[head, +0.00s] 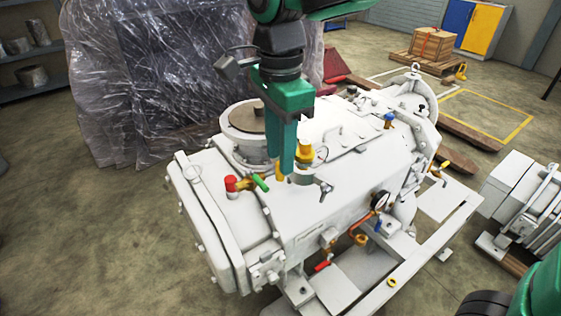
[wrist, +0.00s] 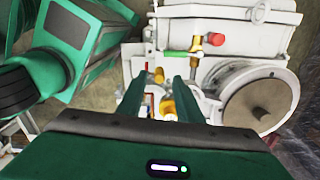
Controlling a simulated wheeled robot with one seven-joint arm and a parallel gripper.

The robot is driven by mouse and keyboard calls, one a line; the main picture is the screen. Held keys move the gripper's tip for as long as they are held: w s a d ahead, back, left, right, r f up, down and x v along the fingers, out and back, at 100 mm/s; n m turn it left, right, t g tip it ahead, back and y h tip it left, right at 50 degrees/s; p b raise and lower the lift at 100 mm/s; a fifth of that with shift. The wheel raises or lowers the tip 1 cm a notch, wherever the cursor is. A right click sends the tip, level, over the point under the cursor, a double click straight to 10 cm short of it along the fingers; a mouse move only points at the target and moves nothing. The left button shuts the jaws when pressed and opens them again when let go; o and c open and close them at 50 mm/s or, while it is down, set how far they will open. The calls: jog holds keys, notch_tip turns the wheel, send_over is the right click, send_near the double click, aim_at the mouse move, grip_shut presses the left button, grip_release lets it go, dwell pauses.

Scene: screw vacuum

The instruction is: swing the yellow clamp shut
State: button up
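A small yellow piece that looks like the yellow clamp (head: 279,172) shows beside my fingertips in the head view, mostly hidden by a finger. In the wrist view the yellow piece (wrist: 159,75) lies between my fingertips. A yellow-orange capped fitting (head: 304,150) stands just behind it, and it also shows between the fingers in the wrist view (wrist: 168,108). My gripper (head: 287,174) points down over the white pump's top. In the wrist view my gripper (wrist: 158,83) is open, its fingers apart on either side of the yellow parts. I cannot tell whether they touch.
The white pump (head: 335,215) fills the middle. A round flange (head: 245,118) rises close behind my fingers. A red cap (head: 231,183) and green handle (head: 260,183) stand to the left. A gauge (head: 380,200) sits on the right side. Open floor lies at lower left.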

aim_at(304, 178)
jog(key=shift+f, duration=1.65)
grip_shut()
